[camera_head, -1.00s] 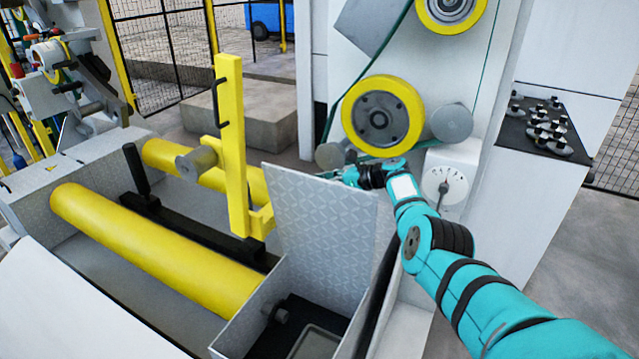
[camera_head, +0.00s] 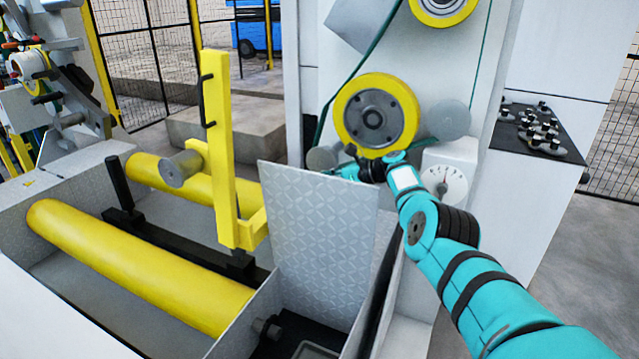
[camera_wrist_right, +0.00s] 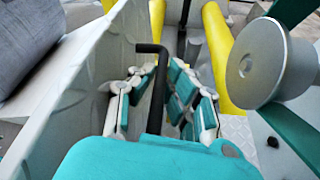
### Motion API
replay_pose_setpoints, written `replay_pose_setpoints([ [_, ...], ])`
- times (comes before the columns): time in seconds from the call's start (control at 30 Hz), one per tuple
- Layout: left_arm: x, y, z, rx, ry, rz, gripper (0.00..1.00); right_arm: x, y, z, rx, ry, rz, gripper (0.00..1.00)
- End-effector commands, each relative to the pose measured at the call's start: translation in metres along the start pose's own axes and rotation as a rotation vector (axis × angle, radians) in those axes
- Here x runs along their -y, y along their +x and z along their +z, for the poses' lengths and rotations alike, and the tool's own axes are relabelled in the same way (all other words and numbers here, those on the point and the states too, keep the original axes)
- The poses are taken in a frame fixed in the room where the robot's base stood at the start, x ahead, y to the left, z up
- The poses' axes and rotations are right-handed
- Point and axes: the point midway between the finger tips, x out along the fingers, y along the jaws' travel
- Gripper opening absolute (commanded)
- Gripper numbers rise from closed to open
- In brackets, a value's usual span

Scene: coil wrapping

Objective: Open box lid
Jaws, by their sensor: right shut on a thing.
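The box lid (camera_head: 315,235) is a grey patterned plate standing raised, nearly upright, at the box's edge in the head view. The open box (camera_head: 240,325) below it shows a dark inside. My right gripper (camera_wrist_right: 158,100) is shut on the lid's black bar handle (camera_wrist_right: 160,75), with its teal-padded fingers on both sides of it. The lid shows as a pale panel (camera_wrist_right: 85,80) to the left of the fingers in the right wrist view. In the head view the lid hides part of the gripper. My left gripper is not in view.
A yellow-rimmed wheel (camera_head: 375,115) and a dial gauge (camera_head: 443,183) are close to my right arm. A yellow upright post (camera_head: 218,150) and two yellow rollers (camera_head: 135,265) lie left of the lid.

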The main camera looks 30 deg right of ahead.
Motion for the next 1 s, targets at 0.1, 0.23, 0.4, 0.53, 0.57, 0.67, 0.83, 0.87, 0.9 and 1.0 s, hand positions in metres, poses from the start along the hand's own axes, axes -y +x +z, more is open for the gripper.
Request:
replay_pose_setpoints([
  [0.1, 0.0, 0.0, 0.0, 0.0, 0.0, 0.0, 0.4, -0.001, 0.001, -0.001, -0.003, 0.0, 0.002, 0.2],
  [0.23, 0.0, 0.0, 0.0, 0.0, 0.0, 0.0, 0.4, 0.0, 0.001, -0.001, -0.002, -0.001, 0.001, 0.21],
  [0.4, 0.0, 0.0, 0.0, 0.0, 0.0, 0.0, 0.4, 0.0, 0.0, 0.0, 0.0, -0.001, 0.0, 0.21],
  [0.53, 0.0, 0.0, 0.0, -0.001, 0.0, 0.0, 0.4, 0.002, -0.005, -0.001, 0.001, -0.002, -0.003, 0.21],
  [0.57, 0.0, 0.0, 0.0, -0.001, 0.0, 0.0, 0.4, 0.002, -0.007, 0.0, 0.002, -0.001, -0.002, 0.21],
  [0.67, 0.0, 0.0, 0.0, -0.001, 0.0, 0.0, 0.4, 0.003, -0.016, 0.0, 0.002, -0.002, -0.003, 0.21],
  [0.83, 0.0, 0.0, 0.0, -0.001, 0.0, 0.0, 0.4, 0.002, -0.042, -0.001, 0.001, -0.004, -0.006, 0.21],
  [0.87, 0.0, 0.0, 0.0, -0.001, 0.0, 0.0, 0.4, 0.002, -0.049, -0.001, 0.001, -0.004, -0.006, 0.21],
  [0.9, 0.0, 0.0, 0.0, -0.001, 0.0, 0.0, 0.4, 0.001, -0.059, -0.002, -0.002, -0.004, -0.006, 0.21],
  [1.0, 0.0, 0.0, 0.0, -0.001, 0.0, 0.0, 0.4, 0.001, -0.08, -0.001, -0.001, -0.002, -0.003, 0.21],
])
